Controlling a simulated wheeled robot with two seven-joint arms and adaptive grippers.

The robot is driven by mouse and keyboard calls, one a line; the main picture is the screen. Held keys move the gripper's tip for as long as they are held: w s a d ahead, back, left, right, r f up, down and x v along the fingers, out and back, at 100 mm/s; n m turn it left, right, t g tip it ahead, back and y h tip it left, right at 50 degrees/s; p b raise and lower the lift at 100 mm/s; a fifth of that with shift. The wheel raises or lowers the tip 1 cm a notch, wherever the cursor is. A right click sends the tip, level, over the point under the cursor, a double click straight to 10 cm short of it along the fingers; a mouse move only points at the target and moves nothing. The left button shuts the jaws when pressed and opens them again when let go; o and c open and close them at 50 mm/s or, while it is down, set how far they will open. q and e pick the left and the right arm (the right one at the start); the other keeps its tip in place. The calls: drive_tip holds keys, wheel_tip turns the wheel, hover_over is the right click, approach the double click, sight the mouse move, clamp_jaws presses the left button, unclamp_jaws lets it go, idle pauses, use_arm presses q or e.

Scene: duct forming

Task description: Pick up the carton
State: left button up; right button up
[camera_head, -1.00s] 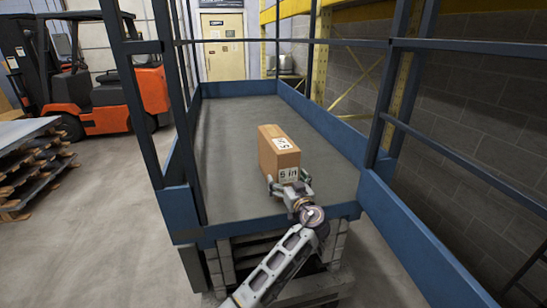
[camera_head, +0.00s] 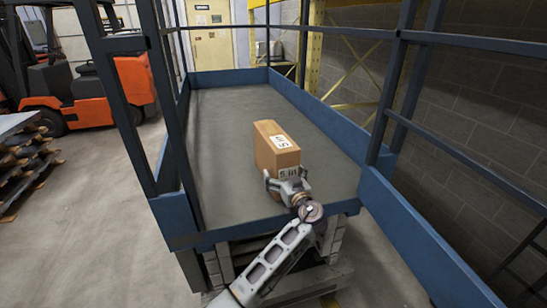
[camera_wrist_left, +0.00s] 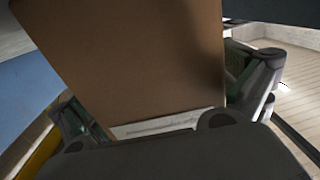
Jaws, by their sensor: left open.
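A brown cardboard carton (camera_head: 270,150) with white labels on its top and near end stands upright on the grey deck of a blue-railed lift platform. My left gripper (camera_head: 287,182) is at the carton's near end, its fingers open to either side and covering part of the lower label. In the left wrist view, the carton (camera_wrist_left: 140,65) fills the space between the two spread fingers (camera_wrist_left: 165,110). I cannot tell whether either finger touches it. My right gripper is not in view.
The platform deck (camera_head: 225,115) is clear around and behind the carton. Blue edge boards and upright rails (camera_head: 398,95) border it. An orange forklift (camera_head: 85,95) and stacked pallets (camera_head: 22,160) stand to the left, and a block wall (camera_head: 480,120) to the right.

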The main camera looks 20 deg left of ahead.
sight(283, 147)
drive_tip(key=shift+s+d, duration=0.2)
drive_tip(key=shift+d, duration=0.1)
use_arm(q)
drive_tip(key=c, duration=1.9)
drive_tip(key=shift+r, duration=0.2)
drive_tip(key=shift+c, duration=0.4)
drive_tip(key=shift+w, duration=0.1)
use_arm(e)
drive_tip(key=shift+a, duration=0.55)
use_arm(q)
drive_tip(key=shift+r, duration=0.1)
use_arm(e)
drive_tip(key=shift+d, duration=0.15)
use_arm(q)
wheel_tip(283, 147, up, 8)
drive_tip(key=shift+b, duration=1)
drive_tip(key=shift+r, duration=0.9)
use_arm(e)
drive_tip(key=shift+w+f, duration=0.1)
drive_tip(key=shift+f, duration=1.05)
